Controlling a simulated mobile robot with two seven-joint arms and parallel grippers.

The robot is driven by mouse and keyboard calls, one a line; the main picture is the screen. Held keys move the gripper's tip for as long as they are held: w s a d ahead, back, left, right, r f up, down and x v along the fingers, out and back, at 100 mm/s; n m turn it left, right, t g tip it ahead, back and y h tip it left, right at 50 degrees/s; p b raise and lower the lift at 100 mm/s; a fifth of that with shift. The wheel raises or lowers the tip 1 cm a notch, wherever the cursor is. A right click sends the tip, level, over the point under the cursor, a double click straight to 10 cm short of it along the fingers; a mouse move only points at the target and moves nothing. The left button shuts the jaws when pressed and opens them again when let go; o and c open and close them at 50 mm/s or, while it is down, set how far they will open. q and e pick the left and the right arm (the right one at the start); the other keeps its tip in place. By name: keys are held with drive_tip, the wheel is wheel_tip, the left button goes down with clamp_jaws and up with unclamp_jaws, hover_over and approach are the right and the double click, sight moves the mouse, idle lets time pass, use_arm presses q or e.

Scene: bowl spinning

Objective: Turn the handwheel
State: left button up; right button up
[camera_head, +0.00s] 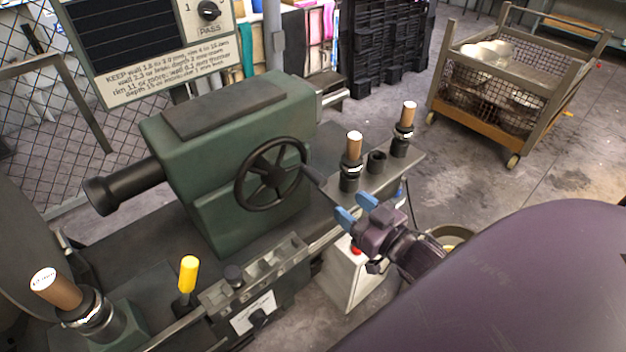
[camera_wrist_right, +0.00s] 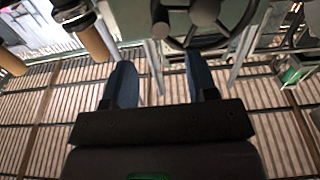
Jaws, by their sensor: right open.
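The black handwheel (camera_head: 271,174) is on the front face of the green machine housing (camera_head: 240,150). It has several spokes, a round hub and a dark crank handle (camera_head: 313,175) sticking out at its right side. Part of the wheel also shows at the top of the right wrist view (camera_wrist_right: 205,25). My right gripper (camera_head: 353,215) has blue fingertips and is open and empty. It is apart from the wheel, to the lower right of the handle in the head view. In the right wrist view its two fingers (camera_wrist_right: 162,85) point towards the wheel with a gap between them. My left gripper is not in view.
Wooden-handled tools (camera_head: 351,160) stand upright on the machine's right ledge. A yellow-handled lever (camera_head: 187,272) and another wooden-handled tool (camera_head: 60,290) stand at the front left. A white box with a red button (camera_head: 350,270) is below my right gripper. A mesh cart (camera_head: 515,85) stands at the back right.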

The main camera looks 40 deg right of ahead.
sight(317, 180)
drive_tip(key=w, duration=0.7)
drive_tip(key=w+a, duration=0.1)
drive_tip(key=w, duration=0.2)
drive_tip(key=shift+w, duration=0.35)
clamp_jaws()
